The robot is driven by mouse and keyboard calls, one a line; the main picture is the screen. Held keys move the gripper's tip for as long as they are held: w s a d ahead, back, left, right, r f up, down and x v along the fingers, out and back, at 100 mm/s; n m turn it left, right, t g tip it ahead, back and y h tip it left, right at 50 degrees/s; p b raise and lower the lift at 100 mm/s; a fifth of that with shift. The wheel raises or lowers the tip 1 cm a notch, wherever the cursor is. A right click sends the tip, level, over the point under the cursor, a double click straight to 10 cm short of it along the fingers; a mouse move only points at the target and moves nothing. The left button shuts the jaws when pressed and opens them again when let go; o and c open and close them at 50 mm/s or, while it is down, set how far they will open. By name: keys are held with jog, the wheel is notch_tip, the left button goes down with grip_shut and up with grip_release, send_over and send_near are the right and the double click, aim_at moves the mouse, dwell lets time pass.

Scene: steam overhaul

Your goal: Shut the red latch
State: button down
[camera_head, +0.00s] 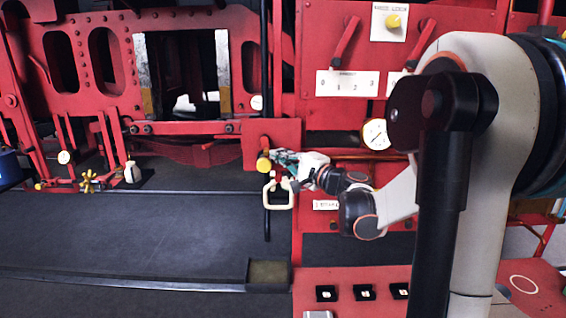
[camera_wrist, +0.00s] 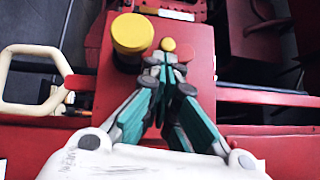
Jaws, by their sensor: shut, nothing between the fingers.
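My gripper (camera_head: 284,158) is shut and empty in front of a red plate (camera_head: 285,132) on the red frame. In the wrist view my gripper (camera_wrist: 162,68) has its fingertips together beside a large yellow knob (camera_wrist: 132,34). A small yellow knob (camera_wrist: 168,44) and a small red rounded piece (camera_wrist: 184,54) are just beyond the tips. I cannot tell whether the tips touch them. I cannot tell for certain which red part is the latch, nor its position. The fingers hide part of the plate.
A cream loop handle (camera_head: 278,193) is just below my gripper and shows at left in the wrist view (camera_wrist: 8,85). A dark vertical rod (camera_head: 266,222) stands there. A round gauge (camera_head: 376,134) is to the right. The dark floor (camera_head: 130,235) at left is largely clear.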

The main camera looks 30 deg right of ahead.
jog(key=shift+w+a+f+m+t+b, duration=0.1)
jog(key=shift+a+f+m+t+b, duration=0.15)
jog(key=shift+m+t+b, duration=0.5)
jog(key=shift+m, duration=0.25)
jog(key=shift+d, duration=0.1)
jog(key=s+d, duration=0.5)
jog(key=s, duration=0.7)
jog(key=shift+f, duration=0.35)
